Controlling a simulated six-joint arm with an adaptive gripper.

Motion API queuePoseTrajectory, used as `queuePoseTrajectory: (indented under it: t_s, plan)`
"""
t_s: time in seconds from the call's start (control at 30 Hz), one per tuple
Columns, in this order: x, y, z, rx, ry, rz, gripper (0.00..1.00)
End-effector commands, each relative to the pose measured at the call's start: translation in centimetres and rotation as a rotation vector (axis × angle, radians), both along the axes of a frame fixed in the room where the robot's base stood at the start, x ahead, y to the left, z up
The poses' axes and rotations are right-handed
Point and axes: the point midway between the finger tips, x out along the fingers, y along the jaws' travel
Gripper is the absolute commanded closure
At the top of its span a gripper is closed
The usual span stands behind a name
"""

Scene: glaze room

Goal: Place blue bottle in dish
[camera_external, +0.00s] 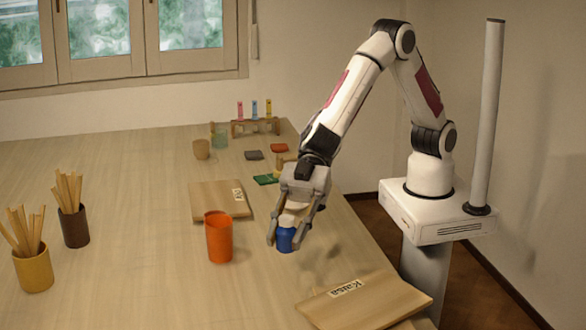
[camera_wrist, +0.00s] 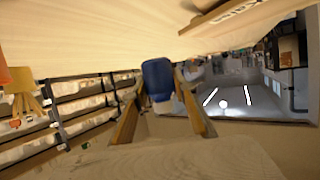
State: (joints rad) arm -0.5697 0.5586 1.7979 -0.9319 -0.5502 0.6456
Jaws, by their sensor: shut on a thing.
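The blue bottle (camera_external: 286,240) is between the fingers of my gripper (camera_external: 294,228), low over the table to the right of an orange cup. My gripper is shut on its pale upper part, and the blue body points down. I cannot tell whether its base touches the table. In the wrist view the blue bottle (camera_wrist: 157,77) shows between the two fingers of my gripper (camera_wrist: 160,106). I cannot make out a clear dish in either view.
The orange cup (camera_external: 219,238) stands close left of my gripper. A labelled board (camera_external: 360,303) lies at the front right edge, another labelled board (camera_external: 212,200) behind the cup. Stick-filled pots (camera_external: 33,270) stand left. A tube rack (camera_external: 256,127) is at the back. The front middle is clear.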

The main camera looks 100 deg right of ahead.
Motion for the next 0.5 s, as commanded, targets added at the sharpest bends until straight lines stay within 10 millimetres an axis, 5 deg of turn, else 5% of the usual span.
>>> queuePoseTrajectory:
  t_s: [0.27, 0.5]
  plan:
    - [0.2, -0.3, 0.0, 0.0, 0.0, -0.004, 0.95]
    - [2.3, -2.7, 0.5, 0.001, -0.001, -0.048, 0.95]
